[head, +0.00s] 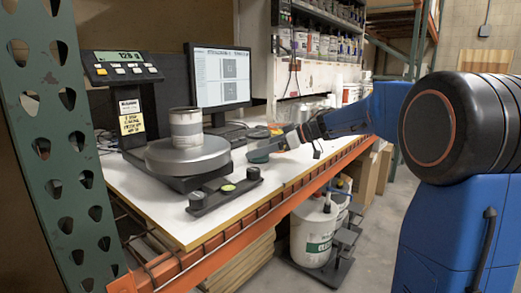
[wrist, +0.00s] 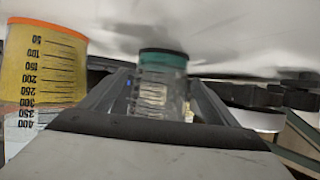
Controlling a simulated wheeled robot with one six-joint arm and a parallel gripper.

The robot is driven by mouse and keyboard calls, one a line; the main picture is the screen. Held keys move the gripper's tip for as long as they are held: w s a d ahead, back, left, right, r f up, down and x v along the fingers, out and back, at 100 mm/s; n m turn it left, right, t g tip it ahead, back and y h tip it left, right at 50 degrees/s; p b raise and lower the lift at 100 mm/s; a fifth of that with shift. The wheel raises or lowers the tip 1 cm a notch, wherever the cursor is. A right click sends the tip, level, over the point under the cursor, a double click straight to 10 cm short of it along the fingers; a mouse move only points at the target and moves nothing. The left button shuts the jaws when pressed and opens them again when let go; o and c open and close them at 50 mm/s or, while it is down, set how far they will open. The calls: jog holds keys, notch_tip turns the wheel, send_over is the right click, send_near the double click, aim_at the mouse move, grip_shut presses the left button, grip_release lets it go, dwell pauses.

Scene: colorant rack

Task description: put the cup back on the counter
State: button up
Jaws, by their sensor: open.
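A clear cup with teal contents (wrist: 162,85) shows in the wrist view, which is upside down, so the teal end is its bottom. It stands between the two fingers of my gripper (wrist: 155,100), which are apart. The cup's bottom appears at the counter's surface; exact contact is hard to tell.
A measuring cup with yellow contents (wrist: 42,65) stands close beside my gripper. A scale (head: 188,155) carrying a grey can (head: 186,128) is to the left, with a monitor (head: 220,78) behind. An orange beam (head: 240,228) edges the counter. A white bucket (head: 313,235) stands below.

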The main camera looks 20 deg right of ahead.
jog(key=v, duration=1.2)
jog(key=shift+r, duration=0.2)
notch_tip(320, 180, up, 9)
jog(key=w+m+t+h, duration=0.1)
jog(key=m+t+h, duration=0.35)
jog(key=t, duration=0.45)
jog(key=s+d+f+m+h, duration=0.6)
jog(key=s+h, duration=0.2)
jog(key=h, duration=0.1)
jog(key=s+a+f+g, duration=0.3)
jog(key=s+f, duration=0.6)
jog(key=s, duration=0.1)
jog(key=s+a+f+g+y, duration=0.1)
jog(key=s+f+g, duration=0.3)
jog(key=s+f, duration=0.6)
jog(key=s+a+f+m+g+y, duration=0.1)
jog(key=s+a+f+g, duration=0.3)
jog(key=s+f, duration=0.5)
jog(key=shift+s+a+f, duration=0.25)
jog(key=shift+s+a, duration=0.1)
jog(key=shift+s, duration=0.5)
